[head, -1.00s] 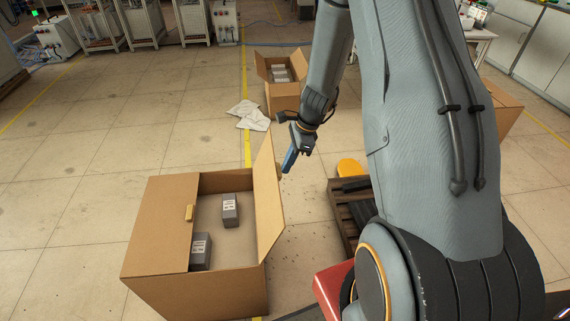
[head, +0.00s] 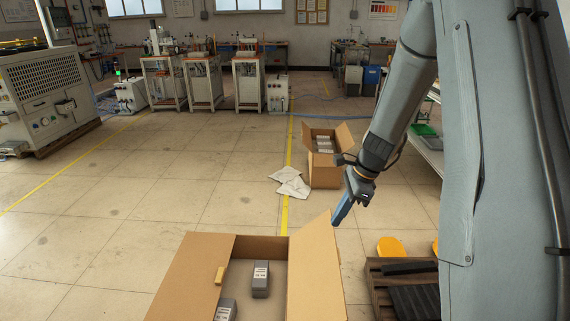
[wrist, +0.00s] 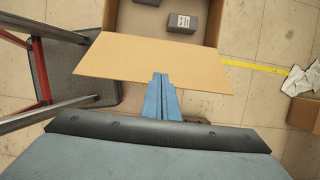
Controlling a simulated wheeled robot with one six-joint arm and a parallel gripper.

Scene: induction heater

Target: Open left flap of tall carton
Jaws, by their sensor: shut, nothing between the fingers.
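A large open-topped cardboard carton (head: 190,275) stands on the floor at the lower middle of the head view. Its left flap (head: 195,262) lies flat over the left part of the opening and has a small tan block (head: 220,274) at its inner edge. Its right flap (head: 315,270) stands up, leaning outward. Two grey boxes (head: 261,280) lie inside. My gripper (head: 338,217) is shut and empty, just right of the right flap's upper edge. In the wrist view the blue fingers (wrist: 162,85) overlap a flap (wrist: 150,62); contact cannot be told.
A smaller open carton (head: 324,172) with grey boxes stands farther back, beside white cloths (head: 290,183). A dark pallet (head: 385,290) is at right. A red-framed step stool (wrist: 62,75) is left in the wrist view. The floor left of the large carton is clear.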

